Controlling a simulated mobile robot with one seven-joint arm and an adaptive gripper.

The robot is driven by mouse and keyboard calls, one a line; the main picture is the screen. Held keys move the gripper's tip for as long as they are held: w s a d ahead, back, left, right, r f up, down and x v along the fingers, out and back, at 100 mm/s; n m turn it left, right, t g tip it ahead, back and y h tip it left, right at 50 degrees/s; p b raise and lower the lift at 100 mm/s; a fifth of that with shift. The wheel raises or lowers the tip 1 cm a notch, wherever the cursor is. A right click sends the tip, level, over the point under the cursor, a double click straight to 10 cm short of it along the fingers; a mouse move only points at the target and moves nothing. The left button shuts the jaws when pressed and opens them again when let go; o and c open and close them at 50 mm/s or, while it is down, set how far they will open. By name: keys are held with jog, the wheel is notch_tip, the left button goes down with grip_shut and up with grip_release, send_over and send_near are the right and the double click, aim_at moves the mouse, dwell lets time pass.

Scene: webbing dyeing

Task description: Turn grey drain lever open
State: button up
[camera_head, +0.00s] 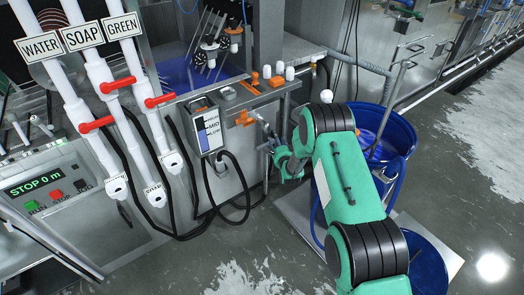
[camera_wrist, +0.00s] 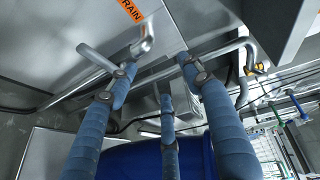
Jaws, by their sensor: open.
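The grey drain lever (camera_wrist: 97,58) shows at the upper left of the wrist view as a smooth slanting bar beside a bent metal drain pipe (camera_wrist: 147,36), below an orange DRAIN label (camera_wrist: 131,10). My gripper (camera_wrist: 156,76) is open, with blue fingers on both sides and one in the middle. The left fingertip overlaps the lever's lower end; I cannot tell whether they touch. In the head view my gripper (camera_head: 283,156) is just right of and below the metal drain fitting (camera_head: 263,122); the lever is too small to make out there.
A blue barrel (camera_head: 397,135) stands right of my arm; its blue wall fills the lower middle of the wrist view. A MID level box (camera_head: 208,128) with black cables hangs on the left. Red-handled pipes (camera_head: 120,85) stand farther left. Open floor lies in front.

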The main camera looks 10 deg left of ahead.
jog(key=m+t+y, duration=0.1)
jog(key=m, duration=0.1)
send_near(265, 145)
jog(key=s+f, duration=0.1)
jog(key=s, duration=0.4)
jog(key=shift+s+d+f+y, duration=0.15)
jog(key=shift+s+f+y, duration=0.2)
jog(key=shift+f, duration=0.2)
jog(key=shift+w, duration=0.1)
jog(key=b+x, duration=0.3)
jog(key=x, duration=1)
jog(key=shift+w, duration=0.35)
jog(key=shift+r, duration=0.1)
grip_shut()
